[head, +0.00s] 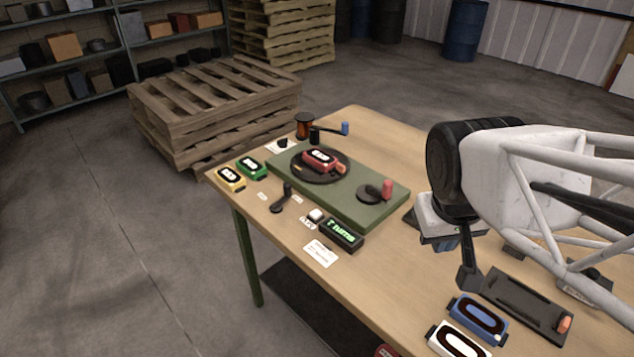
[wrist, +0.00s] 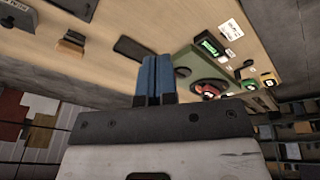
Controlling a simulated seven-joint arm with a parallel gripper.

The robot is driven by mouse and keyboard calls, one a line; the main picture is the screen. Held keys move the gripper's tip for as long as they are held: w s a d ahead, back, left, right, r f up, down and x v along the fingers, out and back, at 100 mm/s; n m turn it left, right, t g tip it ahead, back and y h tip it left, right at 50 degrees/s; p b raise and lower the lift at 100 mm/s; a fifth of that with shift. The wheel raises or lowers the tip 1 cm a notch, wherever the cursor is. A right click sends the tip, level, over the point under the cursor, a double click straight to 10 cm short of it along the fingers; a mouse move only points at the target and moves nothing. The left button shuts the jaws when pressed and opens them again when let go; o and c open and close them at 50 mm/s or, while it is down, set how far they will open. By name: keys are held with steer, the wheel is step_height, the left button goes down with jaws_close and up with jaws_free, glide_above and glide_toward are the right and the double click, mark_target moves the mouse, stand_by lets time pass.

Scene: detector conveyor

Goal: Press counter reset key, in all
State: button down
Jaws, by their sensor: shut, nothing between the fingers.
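The counter (head: 343,232) is a dark box with a lit green display, near the front left edge of the bench. A small pale key (head: 316,215) stands just left of it, probably the reset key. The counter's green display also shows in the wrist view (wrist: 207,47), right of my fingers. My gripper (head: 440,244) is over the bench, right of the counter and apart from it and the key. In the wrist view its blue fingers (wrist: 152,78) are together, with nothing between them.
A green base (head: 365,200) carries a turntable with a red detector (head: 322,159) and a red-handled crank (head: 386,190). Yellow (head: 231,178) and green (head: 251,167) detectors lie left. Blue (head: 478,318) and white (head: 455,342) ones lie near right. A dark lever (head: 281,203) stands left of the key.

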steer(key=w+a+f+n+h, duration=0.2)
steer(key=w+n, duration=0.2)
steer(key=w, duration=0.6)
steer(key=n+t+h, duration=0.3)
steer(key=n+t, duration=0.2)
steer(key=n, duration=0.9)
glide_above(316, 214)
step_height(316, 214, down, 11)
steer(key=shift+d+r, duration=0.1)
steer(key=shift+r, duration=0.05)
steer(key=shift+f, duration=4.4)
